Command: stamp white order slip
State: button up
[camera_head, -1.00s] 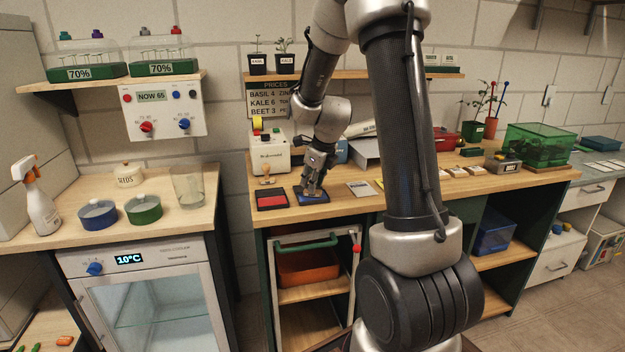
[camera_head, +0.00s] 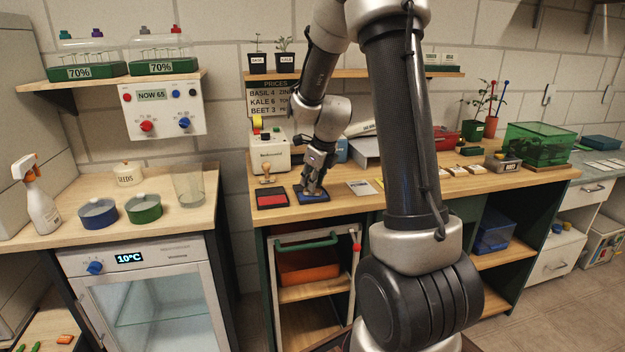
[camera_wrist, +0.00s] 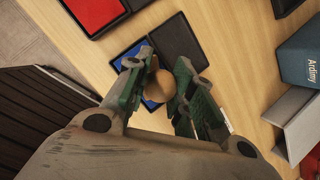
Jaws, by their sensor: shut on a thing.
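My gripper (camera_head: 313,188) is shut on a stamp, whose round wooden handle (camera_wrist: 160,86) shows between the green-padded fingers in the wrist view. The stamp is over the blue ink pad (camera_head: 322,197), which also shows in the wrist view (camera_wrist: 128,58); its foot is hidden, so I cannot tell whether it touches the pad. The red ink pad (camera_head: 271,201) lies open just to the left. A second wooden-handled stamp (camera_head: 266,171) stands behind it. A pale slip (camera_head: 361,188) lies flat on the bench to the right of the blue pad; its print is too small to read.
A cream machine (camera_head: 270,152) stands behind the pads, with a grey angled stand (camera_head: 372,152) to its right. Small cards and a green crate (camera_head: 537,146) are further right. The bench front around the pale slip is mostly clear.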

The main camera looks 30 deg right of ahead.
jog(key=shift+r, duration=3.45)
